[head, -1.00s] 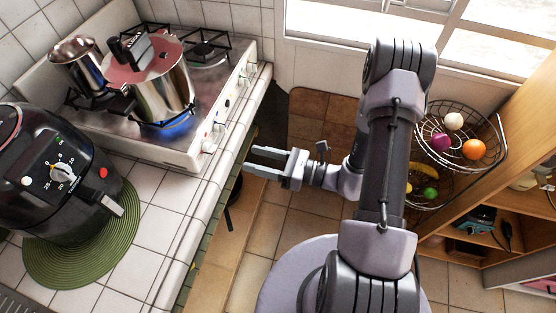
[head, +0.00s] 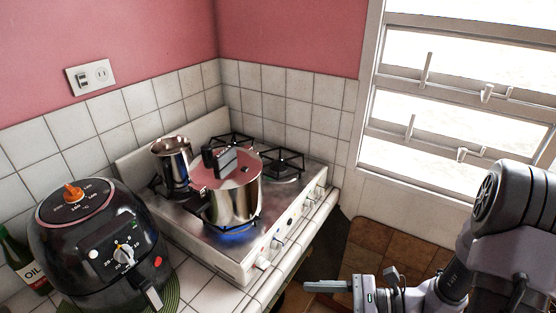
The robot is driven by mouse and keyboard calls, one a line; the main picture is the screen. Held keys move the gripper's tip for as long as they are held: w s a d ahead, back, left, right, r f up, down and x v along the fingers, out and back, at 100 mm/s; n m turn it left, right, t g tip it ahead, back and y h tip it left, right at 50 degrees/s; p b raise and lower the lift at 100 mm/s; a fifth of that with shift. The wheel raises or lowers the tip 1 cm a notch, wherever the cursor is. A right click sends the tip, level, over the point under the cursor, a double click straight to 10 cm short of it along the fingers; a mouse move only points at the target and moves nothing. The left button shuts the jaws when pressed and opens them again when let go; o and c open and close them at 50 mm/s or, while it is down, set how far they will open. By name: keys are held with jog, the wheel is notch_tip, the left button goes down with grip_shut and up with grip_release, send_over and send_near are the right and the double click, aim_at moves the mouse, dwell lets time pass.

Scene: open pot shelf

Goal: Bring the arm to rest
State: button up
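My gripper (head: 312,289) is at the bottom edge of the head view, pointing left, in front of the counter's right end. One finger shows clearly; the lower part of the gripper is cut off by the frame edge. The fingers stood apart in the earlier view, and I see nothing held between them. My arm (head: 490,250) fills the lower right corner, bent, with its upper links cut off by the frame.
A black air fryer (head: 95,245) and a green oil bottle (head: 20,262) are at left. A window (head: 450,110) is at right.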

jog(key=s+a+r+n+g+h+b, duration=0.2)
jog(key=s+a+r+n+g+h, duration=0.15)
jog(key=s+r+n+h, duration=0.55)
jog(key=d+r+n+t+h, duration=0.1)
jog(key=n, duration=0.1)
jog(key=d+r+n+t+h, duration=0.1)
jog(key=n+t, duration=0.1)
jog(key=d+r+n+t+h+b, duration=0.1)
jog(key=r+n+t+h, duration=0.1)
jog(key=n, duration=0.1)
jog(key=shift+s+d+t, duration=0.1)
jog(key=shift+s+t, duration=0.05)
jog(key=shift+t, duration=0.1)
